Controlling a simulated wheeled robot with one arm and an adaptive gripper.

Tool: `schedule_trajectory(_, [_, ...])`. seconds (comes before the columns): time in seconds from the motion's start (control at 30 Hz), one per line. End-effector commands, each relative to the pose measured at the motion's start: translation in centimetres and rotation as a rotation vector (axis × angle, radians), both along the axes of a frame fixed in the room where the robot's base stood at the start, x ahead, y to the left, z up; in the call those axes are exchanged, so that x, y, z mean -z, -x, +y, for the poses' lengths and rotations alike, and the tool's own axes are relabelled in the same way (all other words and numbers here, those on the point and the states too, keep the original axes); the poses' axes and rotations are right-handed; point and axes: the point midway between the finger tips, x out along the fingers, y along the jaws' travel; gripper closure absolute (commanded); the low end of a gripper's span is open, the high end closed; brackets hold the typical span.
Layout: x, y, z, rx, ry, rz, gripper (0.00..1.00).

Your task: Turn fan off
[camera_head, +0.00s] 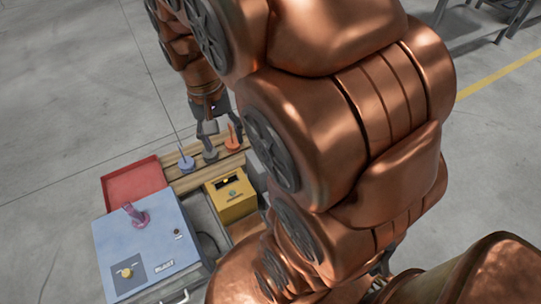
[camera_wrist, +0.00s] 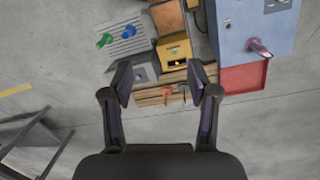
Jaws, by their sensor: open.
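My gripper (camera_head: 220,136) is open and empty, above the wooden board (camera_head: 180,184) with its upright levers. The wrist view shows its two fingers spread (camera_wrist: 162,84), with part of the board (camera_wrist: 146,98) between them. On the board stand a blue lever (camera_head: 186,161), a grey lever (camera_head: 210,154) and an orange lever (camera_head: 233,140). A blue-grey box (camera_head: 140,236) marked "BLAST" carries a pink lever (camera_head: 137,214) and a yellow knob (camera_head: 126,272). I cannot tell which control is the fan's.
A red tray (camera_head: 130,184) lies beside the board. In the wrist view, a striped grey panel (camera_wrist: 126,46) carries a green knob (camera_wrist: 104,40) and a blue knob (camera_wrist: 128,31). A dark metal frame (camera_wrist: 36,138) stands at lower left.

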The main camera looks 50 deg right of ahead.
Motion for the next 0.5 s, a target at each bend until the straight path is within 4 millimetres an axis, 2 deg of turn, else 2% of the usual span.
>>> schedule_trajectory(0.03, [1.9, -1.2, -1.0, 0.047, 0.009, 0.001, 0.41])
schedule_trajectory(0.27, [6.1, -5.6, -5.4, 0.247, 0.049, -0.010, 0.41])
schedule_trajectory(0.5, [11.4, -9.6, -10.3, 0.443, 0.084, -0.015, 0.41])
